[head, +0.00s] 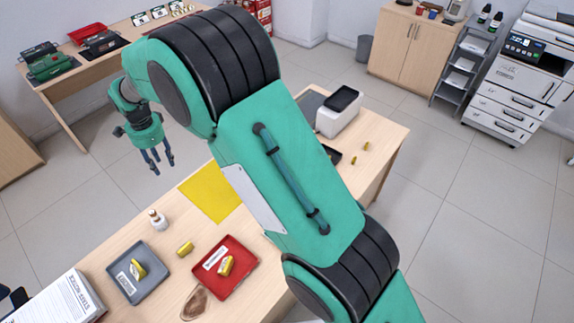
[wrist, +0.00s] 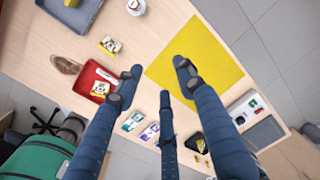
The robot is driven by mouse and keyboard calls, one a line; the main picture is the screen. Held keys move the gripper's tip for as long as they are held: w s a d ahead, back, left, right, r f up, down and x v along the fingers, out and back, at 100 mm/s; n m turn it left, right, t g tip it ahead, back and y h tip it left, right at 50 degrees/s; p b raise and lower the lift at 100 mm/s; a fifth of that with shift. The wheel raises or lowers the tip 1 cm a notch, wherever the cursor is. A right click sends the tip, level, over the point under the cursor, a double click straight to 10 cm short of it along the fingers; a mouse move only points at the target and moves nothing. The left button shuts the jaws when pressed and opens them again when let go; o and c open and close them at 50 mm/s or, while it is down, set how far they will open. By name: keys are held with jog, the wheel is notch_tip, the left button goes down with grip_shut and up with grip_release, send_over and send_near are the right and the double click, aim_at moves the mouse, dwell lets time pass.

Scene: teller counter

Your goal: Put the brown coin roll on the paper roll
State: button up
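I cannot single out a brown coin roll or a paper roll with certainty. Small yellow roll-like pieces show in the head view: one on the grey tray (head: 120,288), a loose yellow piece (head: 185,248) on the bare counter, and one on the red tray (head: 238,278). Two smaller yellow pieces (head: 366,146) lie at the counter's far right end. A small white-and-brown upright item (head: 157,219) stands behind the grey tray. My gripper (head: 155,162) is raised beyond the counter's left edge. In the wrist view, its fingers (wrist: 160,88) are spread with nothing between them.
A yellow mat (head: 212,193) lies mid-counter, and a brown flat oval (head: 194,304) lies near the red tray. A white device (head: 338,112) stands at the right end. In the wrist view, banknotes (wrist: 149,132) and a black tray (wrist: 194,141) show. My arm hides part of the counter.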

jog(key=s+d+r+n+t, duration=0.1)
jog(key=s+d+r+n, duration=0.15)
jog(key=d+r, duration=1.15)
jog(key=s+d+r+n+t, duration=0.1)
jog(key=s+d+r+n, duration=0.15)
jog(key=d+r, duration=1.25)
jog(key=s+d+n+t, duration=0.1)
jog(key=s+d, duration=0.6)
jog(key=d, duration=0.3)
jog(key=s+d+n+t, duration=0.1)
jog(key=s+d, duration=0.6)
jog(key=d, duration=0.2)
jog(key=s+d+f+n, duration=0.1)
jog(key=s+d, duration=0.3)
jog(key=s, duration=0.3)
jog(key=s+d+f+n+t, duration=0.1)
jog(key=s+d+n, duration=0.1)
jog(key=s+d, duration=0.3)
jog(key=shift+s+d+f+h, duration=0.2)
jog(key=shift+s+h, duration=0.1)
jog(key=shift+s, duration=0.95)
notch_tip(320, 180, down, 6)
jog(key=b, duration=0.6)
jog(key=shift+f, duration=0.2)
